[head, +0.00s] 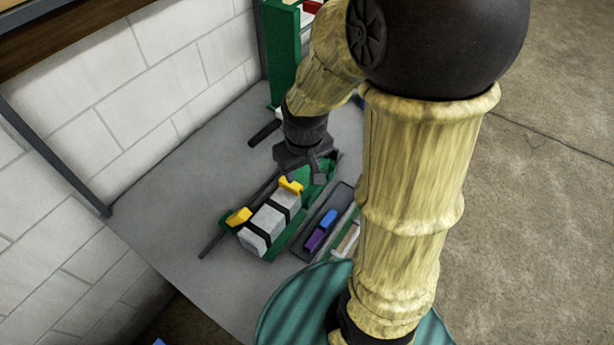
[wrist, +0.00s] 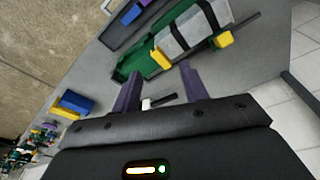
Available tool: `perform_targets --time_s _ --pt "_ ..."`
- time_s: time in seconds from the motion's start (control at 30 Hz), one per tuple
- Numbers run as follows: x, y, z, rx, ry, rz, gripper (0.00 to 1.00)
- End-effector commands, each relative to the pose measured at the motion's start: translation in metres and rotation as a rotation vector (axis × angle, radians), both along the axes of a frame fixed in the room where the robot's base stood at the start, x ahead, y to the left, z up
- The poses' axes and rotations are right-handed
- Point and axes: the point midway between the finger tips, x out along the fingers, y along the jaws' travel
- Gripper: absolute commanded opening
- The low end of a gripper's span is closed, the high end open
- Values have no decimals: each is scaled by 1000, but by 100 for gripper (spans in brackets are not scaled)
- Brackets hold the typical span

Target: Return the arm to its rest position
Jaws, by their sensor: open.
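My arm reaches down over a grey bench top (head: 185,235). My gripper (head: 318,174) is above the bench at the far end of a green holder (head: 318,190). In the wrist view, the two fingers of my gripper (wrist: 158,82) are spread with nothing held between them. The holder carries a grey block (head: 268,222) with black straps and yellow clips; the block also shows in the wrist view (wrist: 190,30). I cannot tell whether the gripper touches the holder.
A dark tray (head: 300,246) with blue and purple pieces lies beside the holder. A green upright stand (head: 282,55) rises at the back. A white block wall (head: 110,100) borders the bench on the left. A blue and yellow item (wrist: 70,104) shows in the wrist view.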

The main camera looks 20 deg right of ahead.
Motion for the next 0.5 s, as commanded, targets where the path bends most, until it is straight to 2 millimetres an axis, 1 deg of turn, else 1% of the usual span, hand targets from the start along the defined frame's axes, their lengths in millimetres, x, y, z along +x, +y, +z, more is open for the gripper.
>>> perform_targets --time_s 0.03,0.1,0.17,0.27,0.5 --pt "-16 0 3 11 -22 -53 44" --pt "-30 0 4 27 -46 -119 44" --pt "-38 -1 4 36 -59 -154 44" --pt "-42 -1 4 43 -66 -177 44" --pt "-41 -1 3 42 -65 -175 44"
